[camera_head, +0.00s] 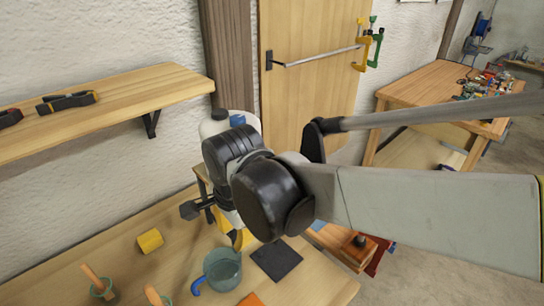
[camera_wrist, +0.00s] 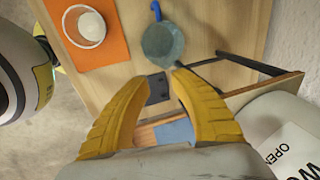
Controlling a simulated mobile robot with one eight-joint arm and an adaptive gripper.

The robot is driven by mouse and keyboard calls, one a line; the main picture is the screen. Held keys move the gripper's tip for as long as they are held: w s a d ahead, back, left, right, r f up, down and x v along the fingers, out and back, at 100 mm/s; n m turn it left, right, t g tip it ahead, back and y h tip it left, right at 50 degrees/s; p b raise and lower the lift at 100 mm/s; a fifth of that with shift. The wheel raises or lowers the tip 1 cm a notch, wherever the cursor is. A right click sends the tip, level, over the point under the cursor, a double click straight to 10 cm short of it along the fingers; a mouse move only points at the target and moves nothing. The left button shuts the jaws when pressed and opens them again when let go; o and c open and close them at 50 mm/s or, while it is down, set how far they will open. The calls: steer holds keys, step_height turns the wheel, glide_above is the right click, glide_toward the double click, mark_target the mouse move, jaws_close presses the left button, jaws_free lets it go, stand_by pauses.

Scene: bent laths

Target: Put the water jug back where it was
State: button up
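A teal round vessel with a blue handle, which looks like the water jug (camera_head: 224,270), stands on the wooden bench near its front in the head view. In the wrist view the jug (camera_wrist: 163,44) is beyond my fingertips, its blue handle pointing away. My gripper (camera_wrist: 161,80) has its yellow fingers apart with nothing between them. In the head view the gripper (camera_head: 239,238) is partly hidden by my arm and shows above the bench behind the jug. The gripper and jug look apart.
A dark square plate (camera_head: 276,260) lies beside the jug. A white tank with a blue cap (camera_head: 237,119) stands behind my arm. An orange mat (camera_wrist: 118,50) carries a white cup (camera_wrist: 91,27). A yellow block (camera_head: 150,240) and wooden-handled tools (camera_head: 98,284) are left. A wall shelf (camera_head: 110,105) overhangs.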

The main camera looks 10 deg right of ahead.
steer(key=s+d+r+n+t, duration=0.1)
steer(key=s+d+n+t, duration=0.1)
steer(key=d+n, duration=0.3)
steer(key=s+d+r+n+t, duration=0.1)
steer(key=s+d+n+t, duration=0.2)
steer(key=d, duration=1)
steer(key=n, duration=0.3)
steer(key=shift+s+d+r+n+h, duration=0.2)
steer(key=shift+d+r+n+h, duration=0.1)
steer(key=shift+d+h, duration=0.1)
